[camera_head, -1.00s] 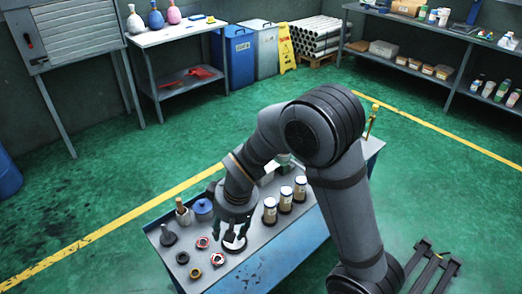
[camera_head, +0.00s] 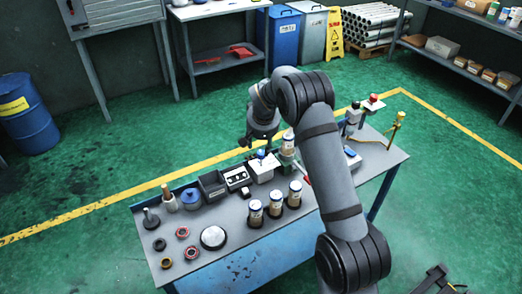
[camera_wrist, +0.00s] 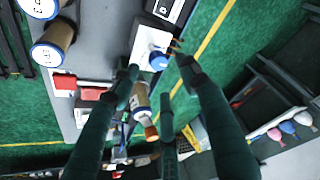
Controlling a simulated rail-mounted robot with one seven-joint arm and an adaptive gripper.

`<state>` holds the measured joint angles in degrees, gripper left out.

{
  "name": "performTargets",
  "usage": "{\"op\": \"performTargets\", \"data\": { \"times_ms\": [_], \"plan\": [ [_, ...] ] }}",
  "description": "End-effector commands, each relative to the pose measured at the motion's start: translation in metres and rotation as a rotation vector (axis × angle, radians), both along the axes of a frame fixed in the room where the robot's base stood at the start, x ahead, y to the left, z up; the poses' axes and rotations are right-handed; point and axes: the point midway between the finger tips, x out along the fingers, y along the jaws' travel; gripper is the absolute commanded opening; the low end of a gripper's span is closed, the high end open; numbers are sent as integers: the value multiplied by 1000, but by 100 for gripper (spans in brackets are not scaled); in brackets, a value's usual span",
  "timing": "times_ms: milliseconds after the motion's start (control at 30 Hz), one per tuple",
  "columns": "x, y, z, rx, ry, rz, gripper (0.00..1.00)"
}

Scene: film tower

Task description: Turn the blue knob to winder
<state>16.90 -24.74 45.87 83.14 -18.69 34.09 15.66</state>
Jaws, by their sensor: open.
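The blue knob (camera_head: 262,154) sits on top of a white box (camera_head: 264,170) near the back edge of the workbench (camera_head: 238,215). In the wrist view the blue knob (camera_wrist: 158,61) shows on the white box (camera_wrist: 146,42), with a small pointed piece beside it. My gripper (camera_head: 261,143) is above the box, close over the knob.
Several labelled jars (camera_head: 276,208) stand in front of the box. A dark tray (camera_head: 212,185) and a black-and-white panel (camera_head: 236,178) lie to its left. A jar (camera_head: 288,142) rises just right of my gripper. A silver disc (camera_head: 213,237) and rings lie at the bench's front left.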

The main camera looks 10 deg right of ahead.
Motion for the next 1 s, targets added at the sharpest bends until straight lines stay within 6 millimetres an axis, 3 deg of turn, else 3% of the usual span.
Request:
{"op": "performTargets", "data": {
  "times_ms": [200,400,833,1000],
  "plan": [
    [15,-4,-37,-1,2,-3,45],
    [25,-5,-59,0,-1,-2,45],
    [29,-5,-67,0,-2,-2,44],
    [28,-5,-67,0,-2,-2,34]
  ]
}}
